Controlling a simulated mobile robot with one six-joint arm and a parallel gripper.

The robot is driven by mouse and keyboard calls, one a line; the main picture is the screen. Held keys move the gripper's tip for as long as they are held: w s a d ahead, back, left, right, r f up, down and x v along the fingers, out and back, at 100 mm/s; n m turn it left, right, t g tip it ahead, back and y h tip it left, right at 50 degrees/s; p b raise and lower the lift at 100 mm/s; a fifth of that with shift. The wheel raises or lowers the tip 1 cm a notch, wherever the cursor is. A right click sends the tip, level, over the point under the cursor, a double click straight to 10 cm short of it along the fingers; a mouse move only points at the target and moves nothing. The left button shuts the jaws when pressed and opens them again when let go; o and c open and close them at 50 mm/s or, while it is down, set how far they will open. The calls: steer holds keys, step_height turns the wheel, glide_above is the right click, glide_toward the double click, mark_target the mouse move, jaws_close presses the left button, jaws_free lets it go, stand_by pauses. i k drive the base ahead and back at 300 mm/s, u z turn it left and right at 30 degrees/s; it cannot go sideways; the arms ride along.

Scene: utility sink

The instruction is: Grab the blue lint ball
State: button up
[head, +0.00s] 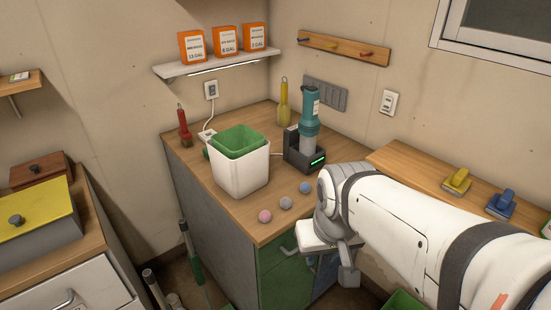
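Three small lint balls lie in a slanting row near the counter's front edge in the head view. The farthest is a bluish-grey ball (305,187), which looks like the blue one. The middle ball (286,202) is grey and the nearest ball (265,216) is pink. My gripper (347,275) hangs beyond the counter's front right edge, lower in the picture than the balls and apart from them. My arm hides part of it, so its opening does not show clearly. No held object is visible.
On the wooden counter (192,160), a white bin (240,172) with a green liner stands left of the balls. A teal handheld device (309,122) sits in a dark dock (300,158) behind them. My arm covers the right foreground.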

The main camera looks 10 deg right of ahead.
mark_target(305, 187)
steer(key=z, duration=1.1)
steer(key=k, duration=1.05)
steer(key=u, duration=1.3)
steer(key=i, duration=1)
steer(key=u, duration=0.05)
